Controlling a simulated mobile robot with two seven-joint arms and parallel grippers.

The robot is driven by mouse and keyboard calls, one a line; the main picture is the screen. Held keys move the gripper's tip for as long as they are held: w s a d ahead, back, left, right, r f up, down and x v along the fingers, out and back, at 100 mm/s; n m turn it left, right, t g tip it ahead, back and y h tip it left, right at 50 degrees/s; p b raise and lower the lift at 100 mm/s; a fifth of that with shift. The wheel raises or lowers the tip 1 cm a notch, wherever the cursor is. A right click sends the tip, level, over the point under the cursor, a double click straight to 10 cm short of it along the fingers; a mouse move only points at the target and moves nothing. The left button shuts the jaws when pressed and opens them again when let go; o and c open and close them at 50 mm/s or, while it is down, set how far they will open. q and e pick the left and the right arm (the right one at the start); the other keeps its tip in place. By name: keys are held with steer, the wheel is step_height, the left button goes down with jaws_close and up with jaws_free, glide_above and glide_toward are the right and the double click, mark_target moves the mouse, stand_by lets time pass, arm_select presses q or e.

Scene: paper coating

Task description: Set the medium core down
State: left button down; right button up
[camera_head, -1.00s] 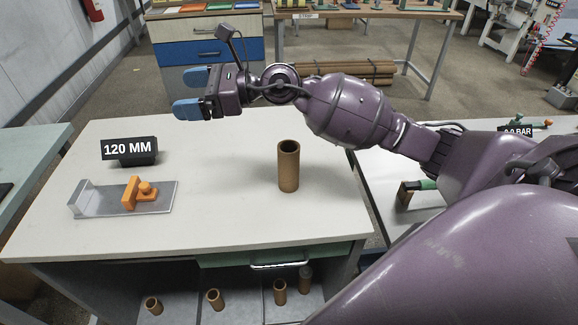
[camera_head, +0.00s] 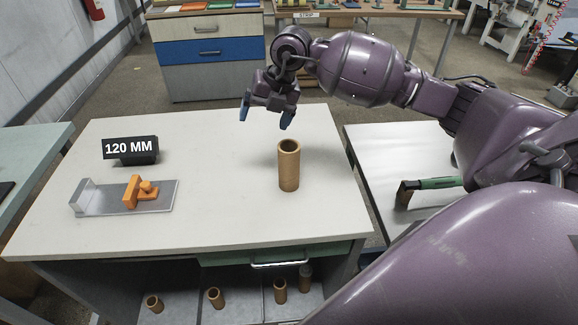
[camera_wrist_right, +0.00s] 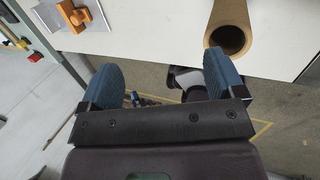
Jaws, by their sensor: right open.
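A brown cardboard core (camera_head: 288,166) stands upright on the white worktable (camera_head: 225,215), right of its middle. My right gripper (camera_head: 265,121) is open and empty, above the far part of the table, behind and a little left of the core, with its blue fingers pointing down. In the right wrist view the open blue fingers (camera_wrist_right: 160,85) show nothing between them, and the core (camera_wrist_right: 229,35) is beyond the right finger, apart from it. My left gripper is not in view.
A black 120 MM sign (camera_head: 131,150) and a metal fixture (camera_head: 155,197) with an orange clamp (camera_head: 138,191) stand on the table's left side. Several short cores (camera_head: 214,298) stand on the shelf below. A green-handled tool (camera_head: 436,183) lies on the right-hand table. The table's middle is clear.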

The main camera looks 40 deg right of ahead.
mark_target(291, 141)
steer(key=s+d+f+m+g+h, duration=0.1)
steer(key=f+m, duration=0.1)
steer(key=m, duration=0.2)
steer(key=s+d+f+m+g+h, duration=0.1)
steer(key=d+f+m, duration=0.1)
steer(key=m, duration=0.1)
steer(key=s+d+f+m+h, duration=0.1)
steer(key=f+m, duration=0.2)
steer(key=m, duration=0.1)
steer(key=shift+s+d+m+g, duration=0.25)
steer(key=shift+m+g, duration=0.05)
steer(key=shift+g, duration=0.1)
steer(key=shift+w+a+f, duration=0.1)
steer(key=shift+f, duration=1.2)
steer(key=shift+a+f, duration=0.1)
steer(key=shift+f, duration=1.2)
steer(key=shift+r, duration=0.1)
steer(key=c, duration=1.1)
